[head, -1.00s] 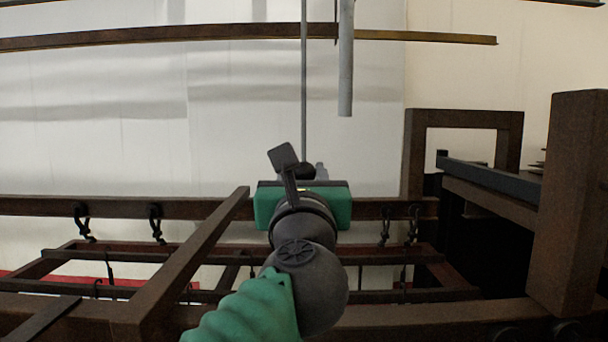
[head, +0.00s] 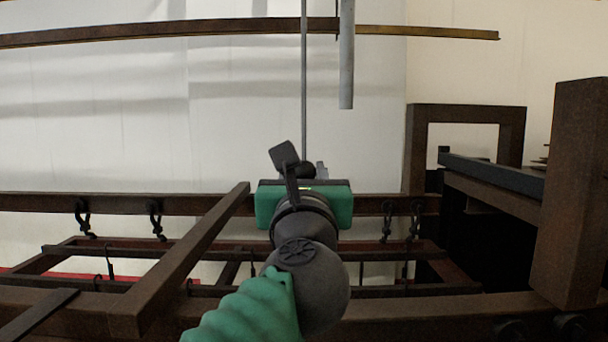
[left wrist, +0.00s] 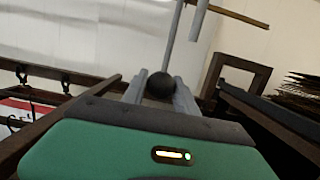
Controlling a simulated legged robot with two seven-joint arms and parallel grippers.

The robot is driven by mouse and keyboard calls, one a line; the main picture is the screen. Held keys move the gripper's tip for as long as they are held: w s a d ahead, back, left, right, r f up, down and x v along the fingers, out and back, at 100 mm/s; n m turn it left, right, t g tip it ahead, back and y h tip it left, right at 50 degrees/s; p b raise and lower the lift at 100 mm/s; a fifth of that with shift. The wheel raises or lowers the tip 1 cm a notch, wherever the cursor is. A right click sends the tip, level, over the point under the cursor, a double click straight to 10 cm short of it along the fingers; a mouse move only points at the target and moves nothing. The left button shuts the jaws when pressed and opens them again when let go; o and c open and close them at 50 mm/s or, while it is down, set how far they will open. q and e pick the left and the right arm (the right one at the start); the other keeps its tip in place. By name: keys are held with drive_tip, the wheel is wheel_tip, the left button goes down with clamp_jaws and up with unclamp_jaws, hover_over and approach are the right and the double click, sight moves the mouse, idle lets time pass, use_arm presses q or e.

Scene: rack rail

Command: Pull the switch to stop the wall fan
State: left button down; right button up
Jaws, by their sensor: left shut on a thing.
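A thin grey pull rod (head: 304,85) hangs down in the middle of the head view. It ends in a dark round knob (left wrist: 160,86), which sits between the fingers of my left gripper (left wrist: 163,90) in the left wrist view. The gripper is shut on the knob. In the head view the left gripper (head: 308,171) is partly hidden behind its own green wrist and dark camera mount. The rod also shows in the left wrist view (left wrist: 174,35). The wall fan is not in view. My right gripper is not in view.
A thicker grey pipe (head: 346,55) hangs just right of the rod. A brown rail (head: 130,34) crosses the top. A rusty frame with hooks (head: 155,215) spans below. A rack with a dark shelf (head: 490,172) stands at right. The pale wall behind is clear.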

use_arm(q)
drive_tip(key=shift+f+b, duration=0.35)
drive_tip(key=shift+f, duration=0.1)
drive_tip(key=shift+r+p, duration=1.1)
drive_tip(key=shift+r, duration=0.05)
drive_tip(key=c, duration=1.3)
unclamp_jaws()
drive_tip(key=o, duration=0.5)
drive_tip(key=shift+s+d, duration=0.1)
drive_tip(key=shift+s, duration=0.05)
drive_tip(key=shift+c, duration=0.2)
